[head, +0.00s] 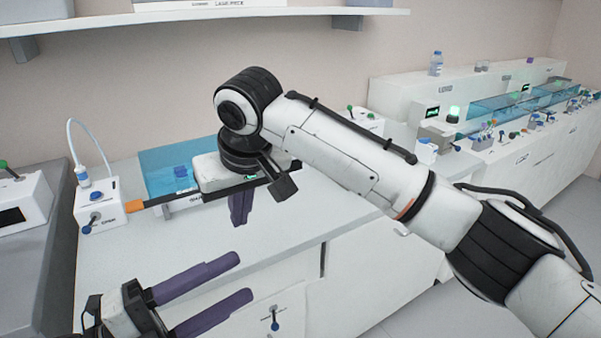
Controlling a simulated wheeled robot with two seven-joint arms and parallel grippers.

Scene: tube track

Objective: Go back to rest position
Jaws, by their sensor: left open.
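My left gripper (244,277) is at the bottom left, low in front of the bench. Its two purple fingers point right and stand apart with nothing between them. My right arm comes in from the right and crosses the middle of the view. My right gripper (239,222) is over the bench, with its purple fingers pointing down. The fingers overlap from this side, so their opening is hidden. I see no object at its fingertips.
The white bench (125,235) lies under my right gripper. A blue-walled tray (160,170) stands behind that gripper, close to it. A white device with a tube (97,205) stands to the left. Another bench with several small items runs along the right. A shelf (150,20) hangs above.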

